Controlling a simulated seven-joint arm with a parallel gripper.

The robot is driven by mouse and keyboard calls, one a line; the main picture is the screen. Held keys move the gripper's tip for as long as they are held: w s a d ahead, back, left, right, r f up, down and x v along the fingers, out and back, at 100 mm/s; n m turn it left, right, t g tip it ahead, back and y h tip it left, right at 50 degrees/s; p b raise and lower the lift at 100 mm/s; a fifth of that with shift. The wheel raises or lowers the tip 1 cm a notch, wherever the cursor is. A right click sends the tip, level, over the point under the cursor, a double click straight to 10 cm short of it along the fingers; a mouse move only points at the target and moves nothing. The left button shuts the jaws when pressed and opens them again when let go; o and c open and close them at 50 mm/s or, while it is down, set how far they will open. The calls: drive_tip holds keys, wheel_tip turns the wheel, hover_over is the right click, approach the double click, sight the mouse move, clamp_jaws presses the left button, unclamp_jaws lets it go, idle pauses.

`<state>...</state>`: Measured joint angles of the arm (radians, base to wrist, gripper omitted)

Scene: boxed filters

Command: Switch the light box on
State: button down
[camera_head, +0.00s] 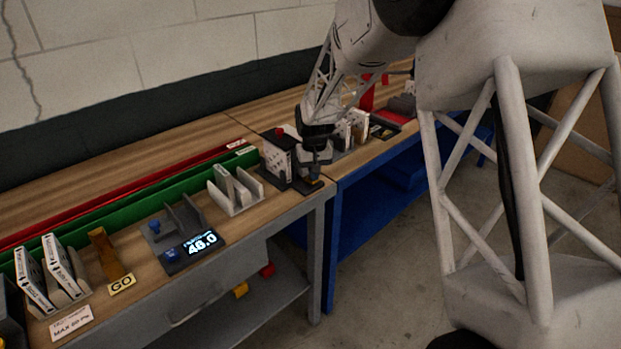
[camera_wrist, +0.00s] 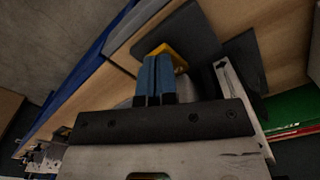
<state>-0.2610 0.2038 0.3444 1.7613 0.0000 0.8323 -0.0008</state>
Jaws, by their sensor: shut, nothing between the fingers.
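My gripper (camera_head: 314,176) points down at the front right corner of the near bench, fingers together and empty. In the wrist view its two blue fingers (camera_wrist: 155,82) lie side by side. Their tips are at a yellow piece (camera_wrist: 180,56) on a flat dark plate (camera_wrist: 186,32); I cannot tell whether they touch it. In the head view a dark unit (camera_head: 277,168) with a white speckled panel stands just left of my gripper, apparently the light box. My gripper hides part of its base. I cannot make out whether it is lit.
A white slotted rack (camera_head: 236,196) stands left of the dark unit. A display reading 46.0 (camera_head: 190,247), green (camera_head: 130,205) and red rails, and boxed filters (camera_head: 62,266) lie further left. Several boxes and a blue bench (camera_head: 350,205) are to the right.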

drive_tip(key=shift+f, duration=0.25)
drive_tip(key=shift+r, duration=0.15)
idle(0.3)
drive_tip(key=shift+r, duration=3.35)
